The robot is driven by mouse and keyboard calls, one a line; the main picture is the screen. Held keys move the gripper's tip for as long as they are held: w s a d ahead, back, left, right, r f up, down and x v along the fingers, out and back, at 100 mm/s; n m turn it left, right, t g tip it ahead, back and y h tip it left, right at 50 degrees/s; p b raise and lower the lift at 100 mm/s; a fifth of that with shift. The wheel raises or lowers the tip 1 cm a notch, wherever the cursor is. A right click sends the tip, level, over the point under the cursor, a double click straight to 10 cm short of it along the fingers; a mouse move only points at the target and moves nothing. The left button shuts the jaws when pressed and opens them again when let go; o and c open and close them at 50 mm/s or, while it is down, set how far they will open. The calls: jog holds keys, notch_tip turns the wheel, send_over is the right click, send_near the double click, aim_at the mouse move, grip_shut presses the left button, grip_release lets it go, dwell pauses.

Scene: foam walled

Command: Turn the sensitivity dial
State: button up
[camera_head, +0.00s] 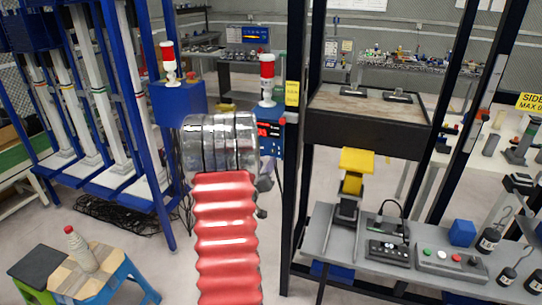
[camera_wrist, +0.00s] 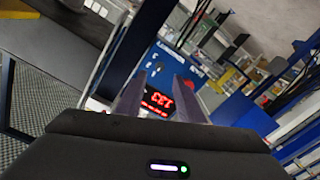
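A blue control box (camera_head: 267,112) with red lit digits stands beyond my arm in the head view, under a red-and-white signal lamp. In the wrist view the blue box (camera_wrist: 172,66) lies straight ahead, tilted in the picture, with its red display (camera_wrist: 157,101) between my fingers. The sensitivity dial cannot be made out in either view. My gripper (camera_wrist: 160,78) is open, with a gap between its two fingers and nothing seen held. In the head view my gripper is mostly hidden behind my silver and red arm.
Dark posts (camera_head: 295,150) rise just right of the box. A grey bench (camera_head: 335,240) with button boxes and weights stands at right. A blue rack (camera_head: 110,95) and another blue box (camera_head: 178,101) stand at left. A stool (camera_head: 85,272) with a bottle is at lower left.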

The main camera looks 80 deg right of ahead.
aim_at(273, 152)
jog(key=shift+s+d, duration=0.2)
jog(key=shift+d, duration=3.35)
jog(key=shift+c, duration=0.2)
